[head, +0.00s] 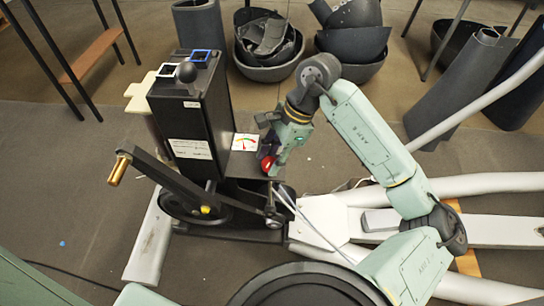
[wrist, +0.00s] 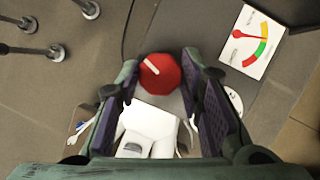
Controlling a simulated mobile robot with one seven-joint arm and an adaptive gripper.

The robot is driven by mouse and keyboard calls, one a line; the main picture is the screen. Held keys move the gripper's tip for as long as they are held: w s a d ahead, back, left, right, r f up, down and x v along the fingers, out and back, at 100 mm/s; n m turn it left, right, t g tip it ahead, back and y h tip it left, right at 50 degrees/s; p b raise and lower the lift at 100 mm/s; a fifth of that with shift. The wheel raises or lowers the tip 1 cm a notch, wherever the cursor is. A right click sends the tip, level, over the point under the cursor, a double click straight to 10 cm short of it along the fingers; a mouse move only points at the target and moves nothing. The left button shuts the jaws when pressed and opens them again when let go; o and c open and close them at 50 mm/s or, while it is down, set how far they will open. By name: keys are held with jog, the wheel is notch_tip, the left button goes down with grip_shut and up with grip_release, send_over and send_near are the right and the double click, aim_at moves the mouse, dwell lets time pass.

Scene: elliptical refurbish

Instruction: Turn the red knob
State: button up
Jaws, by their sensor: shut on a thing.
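The red knob (wrist: 160,75) shows in the wrist view as a round red disc with a white pointer line slanting up to the left. It sits between the two fingers of my gripper (wrist: 162,80), which are shut on its sides. In the head view the red knob (head: 267,164) is partly hidden by my gripper (head: 272,158), on the right side of the black machine (head: 182,120). A gauge label (wrist: 250,42) with red, yellow and green bands lies to the upper right of the knob in the wrist view.
A brass-coloured pedal peg (head: 119,170) sticks out at the machine's left. White frame tubes (head: 480,184) run along the floor at the right. Dark bowls (head: 268,45) of scrap stand behind. Grey floor is open at the left.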

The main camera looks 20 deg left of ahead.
jog(key=c, duration=0.3)
jog(key=shift+f+m+b, duration=0.3)
jog(key=shift+b, duration=0.65)
jog(key=m+b, duration=0.1)
jog(key=b, duration=0.2)
jog(key=shift+f+t, duration=0.15)
jog(key=shift+t, duration=0.25)
jog(key=m+t+b, duration=0.1)
jog(key=m+b, duration=0.1)
jog(key=b, duration=0.2)
jog(key=shift+m+y, duration=0.3)
jog(key=shift+m, duration=0.1)
jog(key=shift+s+r+m+b, duration=0.15)
jog(key=shift+r+m+b, duration=0.35)
jog(key=shift+b, duration=0.1)
jog(key=o, duration=1.1)
jog(key=shift+o, duration=0.2)
